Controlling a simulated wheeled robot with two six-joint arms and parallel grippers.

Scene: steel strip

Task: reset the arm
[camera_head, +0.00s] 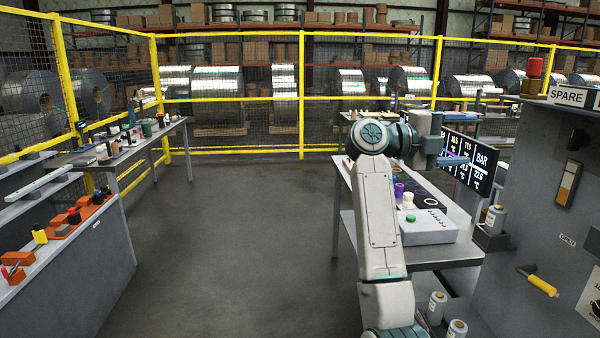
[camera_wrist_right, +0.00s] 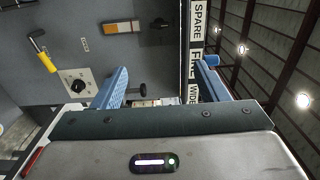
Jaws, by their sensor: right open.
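My right arm rises from the bottom of the head view, its pale links bending at a teal joint. The right gripper (camera_head: 450,146) is raised above the right-hand bench, in front of the dark screen. In the right wrist view the two blue fingers of the right gripper (camera_wrist_right: 165,85) stand wide apart, with nothing held between them. My left arm and left gripper do not show.
The bench (camera_head: 428,254) carries a grey button box (camera_head: 426,228) and a purple-and-white part. A screen (camera_head: 470,163) stands behind the gripper. A grey cabinet (camera_head: 545,215) with a yellow handle (camera_head: 541,285) is at right. The central floor (camera_head: 235,240) is clear.

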